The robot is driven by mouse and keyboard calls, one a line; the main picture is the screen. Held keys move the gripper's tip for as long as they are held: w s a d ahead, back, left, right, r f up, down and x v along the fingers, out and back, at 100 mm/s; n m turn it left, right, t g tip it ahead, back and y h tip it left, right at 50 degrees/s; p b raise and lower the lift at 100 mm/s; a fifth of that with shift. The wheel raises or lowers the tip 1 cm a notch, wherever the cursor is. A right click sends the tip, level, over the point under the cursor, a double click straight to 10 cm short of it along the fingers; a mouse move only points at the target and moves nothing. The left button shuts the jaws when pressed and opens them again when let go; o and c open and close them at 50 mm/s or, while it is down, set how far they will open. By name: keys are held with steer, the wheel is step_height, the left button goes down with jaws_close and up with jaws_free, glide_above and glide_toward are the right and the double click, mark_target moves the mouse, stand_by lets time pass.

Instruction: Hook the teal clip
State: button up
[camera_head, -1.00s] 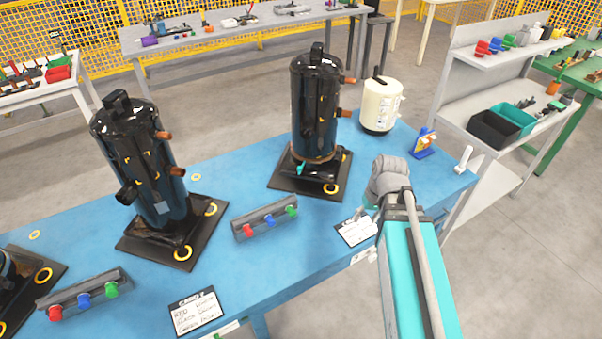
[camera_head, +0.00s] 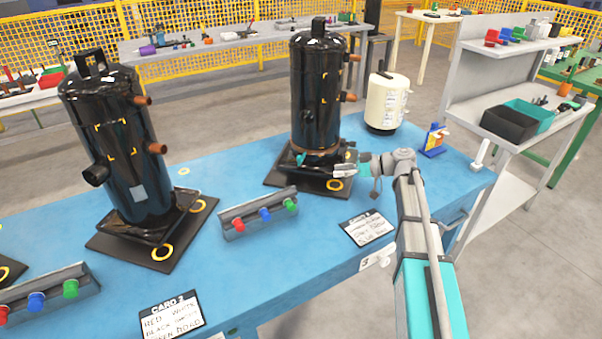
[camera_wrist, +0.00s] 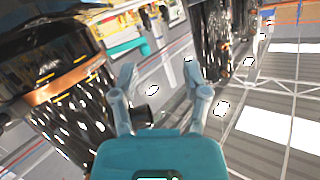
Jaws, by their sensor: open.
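The teal clip (camera_head: 300,157) sits low at the front of the black compressor (camera_head: 316,100) on the right of the bench, near the copper band at its foot. The compressor's dark side and copper band (camera_wrist: 75,82) fill the left there. My gripper (camera_head: 345,163) is open beside the compressor's foot, just right of the clip. Whether a finger touches the clip, I cannot tell.
A second black compressor (camera_head: 118,145) stands to the left. A rack of coloured caps (camera_head: 258,215) lies in front. A cream tank (camera_head: 387,102) stands behind my gripper. A card (camera_head: 367,229) lies on the blue bench (camera_head: 300,245). Bare bench surface shows around the card.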

mark_target(299, 158)
steer(key=w+n+y+b, duration=0.1)
steer(key=w+d+n+y, duration=0.1)
steer(key=w+n+b, duration=0.1)
steer(key=shift+w+d+r+y+b, duration=0.15)
steer(key=shift+w+r+y+b, duration=0.15)
steer(key=shift+w+y, duration=0.1)
steer(key=a, duration=0.9)
steer(key=w+a, duration=0.1)
steer(key=a, duration=0.3)
steer(key=shift+a, duration=0.4)
